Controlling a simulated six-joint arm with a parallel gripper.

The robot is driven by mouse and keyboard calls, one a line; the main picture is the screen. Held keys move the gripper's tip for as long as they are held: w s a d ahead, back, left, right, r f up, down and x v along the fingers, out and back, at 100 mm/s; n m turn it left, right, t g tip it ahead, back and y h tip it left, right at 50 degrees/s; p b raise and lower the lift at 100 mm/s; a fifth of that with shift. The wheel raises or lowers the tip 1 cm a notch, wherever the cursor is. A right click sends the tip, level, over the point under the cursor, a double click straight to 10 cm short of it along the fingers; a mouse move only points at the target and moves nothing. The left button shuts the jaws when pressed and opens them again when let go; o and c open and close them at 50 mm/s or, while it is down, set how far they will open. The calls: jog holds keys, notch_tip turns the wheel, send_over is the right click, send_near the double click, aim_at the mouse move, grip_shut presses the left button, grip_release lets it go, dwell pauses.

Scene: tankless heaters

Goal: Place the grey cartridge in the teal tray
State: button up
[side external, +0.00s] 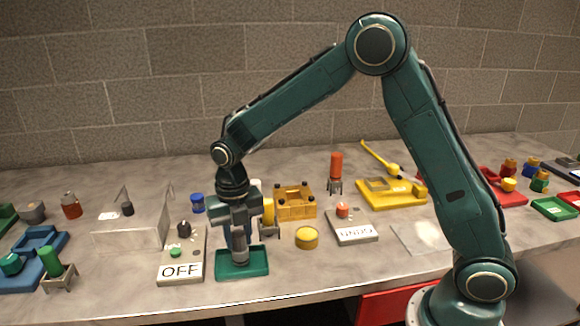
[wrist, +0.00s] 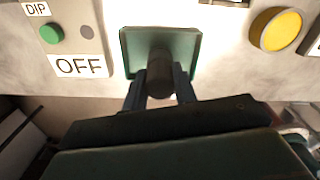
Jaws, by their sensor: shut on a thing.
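The grey cartridge (side external: 239,247) is a small upright cylinder held between the fingers of my gripper (side external: 238,240). In the wrist view the cartridge (wrist: 159,75) is dark and its top faces the camera, with the gripper fingers (wrist: 159,90) shut on its sides. The teal tray (side external: 256,269) is a shallow square tray near the front edge of the table. It also shows in the wrist view (wrist: 190,40). The cartridge is over the tray's inside, and I cannot tell whether its lower end touches the tray floor.
A panel marked OFF (side external: 181,270) with a green button stands close left of the tray. A yellow round cap (side external: 307,237) lies to the right. A yellow cylinder on a stand (side external: 268,213) and a gold block (side external: 296,203) stand behind. The table's front edge is close.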

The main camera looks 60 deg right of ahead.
jog(key=shift+f, duration=0.6)
jog(key=o, duration=1.1)
jog(key=shift+r, duration=0.1)
notch_tip(320, 180, up, 14)
jog(key=shift+f, duration=0.15)
